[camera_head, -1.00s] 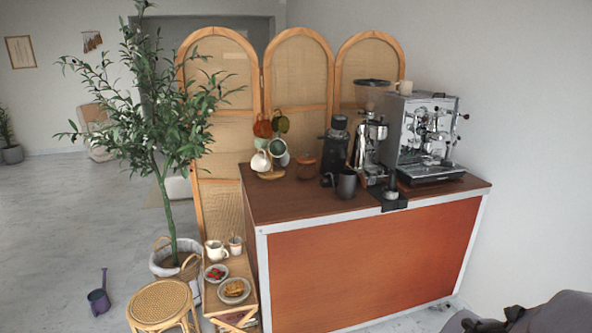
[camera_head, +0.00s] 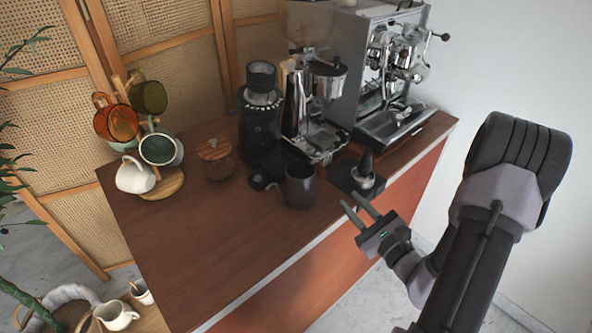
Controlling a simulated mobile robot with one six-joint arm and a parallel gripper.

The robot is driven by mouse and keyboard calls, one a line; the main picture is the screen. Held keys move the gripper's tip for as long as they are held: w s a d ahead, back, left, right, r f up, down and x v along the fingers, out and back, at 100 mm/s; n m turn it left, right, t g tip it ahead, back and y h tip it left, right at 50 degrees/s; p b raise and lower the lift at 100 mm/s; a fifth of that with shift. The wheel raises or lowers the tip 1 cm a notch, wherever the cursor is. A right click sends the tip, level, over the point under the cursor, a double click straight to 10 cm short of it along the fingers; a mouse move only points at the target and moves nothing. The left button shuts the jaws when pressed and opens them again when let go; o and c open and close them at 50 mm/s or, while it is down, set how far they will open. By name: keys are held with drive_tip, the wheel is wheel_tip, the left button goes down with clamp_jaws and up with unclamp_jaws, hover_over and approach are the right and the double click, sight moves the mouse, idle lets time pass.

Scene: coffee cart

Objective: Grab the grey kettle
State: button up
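The grey kettle (camera_head: 299,187) is a dark grey, open-topped pot. It stands upright near the front edge of the wooden counter (camera_head: 220,230). A dark rounded part (camera_head: 262,182) shows at its left side; I cannot tell whether it is the kettle's handle. My gripper (camera_head: 350,199) is to the right of the kettle, near the counter's front edge. Its two fingers are apart, empty, and point up and left toward the kettle. They do not appear to touch it.
A tamper (camera_head: 364,172) on a black mat stands right of the kettle, near my fingertips. Behind are a black grinder (camera_head: 260,120), a chrome grinder (camera_head: 315,110) and an espresso machine (camera_head: 385,75). A wooden jar (camera_head: 215,160) and mug rack (camera_head: 162,185) stand left. The front-left counter is clear.

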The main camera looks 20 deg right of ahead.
approach(323, 171)
drive_tip(key=w, duration=0.3)
drive_tip(key=w+b, duration=0.1)
drive_tip(key=shift+w+a+f, duration=0.15)
drive_tip(key=shift+w+a, duration=0.1)
drive_tip(key=shift+a, duration=0.15)
drive_tip(key=w, duration=0.2)
drive_tip(key=w+b, duration=0.1)
drive_tip(key=w, duration=0.3)
drive_tip(key=shift+w+a, duration=0.25)
drive_tip(key=shift+a, duration=0.1)
clamp_jaws()
idle(0.3)
